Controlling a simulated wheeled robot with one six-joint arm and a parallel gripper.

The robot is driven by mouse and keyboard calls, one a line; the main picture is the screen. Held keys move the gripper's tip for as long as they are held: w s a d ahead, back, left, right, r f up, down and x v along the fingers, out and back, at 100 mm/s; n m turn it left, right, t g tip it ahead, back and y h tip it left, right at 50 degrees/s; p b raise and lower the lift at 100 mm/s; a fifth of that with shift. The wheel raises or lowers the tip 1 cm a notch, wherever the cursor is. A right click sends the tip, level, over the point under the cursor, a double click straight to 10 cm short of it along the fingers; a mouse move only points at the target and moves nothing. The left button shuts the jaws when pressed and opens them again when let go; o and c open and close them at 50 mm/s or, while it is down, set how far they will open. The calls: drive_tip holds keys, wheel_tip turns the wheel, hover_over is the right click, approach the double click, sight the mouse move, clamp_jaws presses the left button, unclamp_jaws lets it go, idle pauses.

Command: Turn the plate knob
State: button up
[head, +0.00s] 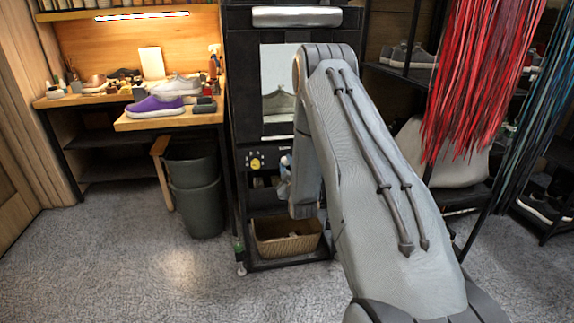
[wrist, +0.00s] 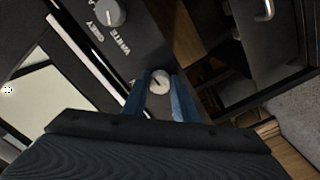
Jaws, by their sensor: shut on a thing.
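In the wrist view, my gripper (wrist: 160,90) has its two blue fingers on either side of a small round light knob (wrist: 160,80) on a dark panel and is shut on it. The knob's face has a dark pointer line; any label that names it as the plate knob is not readable. A second round knob (wrist: 110,13) sits farther up the panel, next to the words GREY and WHITE, apart from the fingers.
A wicker basket (head: 285,238) sits low in the machine. A dark bin (head: 195,195) stands to its left, beside a wooden bench (head: 60,100) with a purple shoe (head: 155,107). Red laces (head: 480,80) hang at the right before shoe shelves. The floor in front is clear.

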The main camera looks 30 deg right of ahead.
drive_tip(key=m, duration=0.4)
drive_tip(key=shift+f+m, duration=0.1)
drive_tip(key=shift+m, duration=0.2)
drive_tip(key=m, duration=0.4)
drive_tip(key=shift+m+p, duration=0.3)
drive_tip(key=m, duration=0.4)
drive_tip(key=shift+a+m, duration=0.1)
drive_tip(key=shift+m, duration=0.2)
drive_tip(key=m, duration=0.4)
drive_tip(key=shift+m+p, duration=0.3)
drive_tip(key=o, duration=1)
drive_tip(key=shift+o, duration=0.2)
